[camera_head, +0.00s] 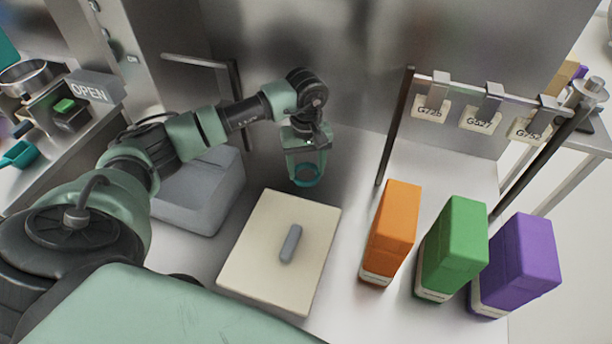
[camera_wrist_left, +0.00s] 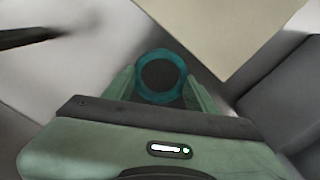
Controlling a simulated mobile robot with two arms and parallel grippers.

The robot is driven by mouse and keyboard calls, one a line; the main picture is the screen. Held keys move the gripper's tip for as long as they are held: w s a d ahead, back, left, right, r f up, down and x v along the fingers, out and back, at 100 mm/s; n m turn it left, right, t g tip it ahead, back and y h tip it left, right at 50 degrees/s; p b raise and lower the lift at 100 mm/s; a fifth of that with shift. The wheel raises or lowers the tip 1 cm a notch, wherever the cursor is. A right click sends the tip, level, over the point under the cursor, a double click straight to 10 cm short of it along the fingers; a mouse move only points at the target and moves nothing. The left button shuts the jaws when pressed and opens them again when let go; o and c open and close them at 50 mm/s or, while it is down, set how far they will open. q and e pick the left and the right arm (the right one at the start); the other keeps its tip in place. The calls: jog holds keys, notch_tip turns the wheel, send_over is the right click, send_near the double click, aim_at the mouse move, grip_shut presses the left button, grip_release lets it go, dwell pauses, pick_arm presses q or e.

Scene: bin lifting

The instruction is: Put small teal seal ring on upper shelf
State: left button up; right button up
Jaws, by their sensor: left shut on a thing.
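The small teal seal ring (camera_head: 306,175) is held at the tips of my left gripper (camera_head: 305,170), above the back of the table near the metal wall. In the left wrist view the ring (camera_wrist_left: 161,77) sits between the two green fingers of the left gripper (camera_wrist_left: 162,88), its round hole facing the camera. The left gripper is shut on it. I cannot pick out the upper shelf with certainty. My right gripper is not in view.
A cream board with a grey handle (camera_head: 260,245) lies in front of the ring, with a grey bin (camera_head: 205,195) to its left. Orange (camera_head: 395,225), green (camera_head: 458,240) and purple (camera_head: 520,260) boxes stand at right. A rail with hanging tags (camera_head: 431,106) rises behind them.

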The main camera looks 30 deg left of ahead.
aim_at(306, 188)
pick_arm(q)
jog(key=shift+f, duration=2.55)
jog(key=o, duration=1.3)
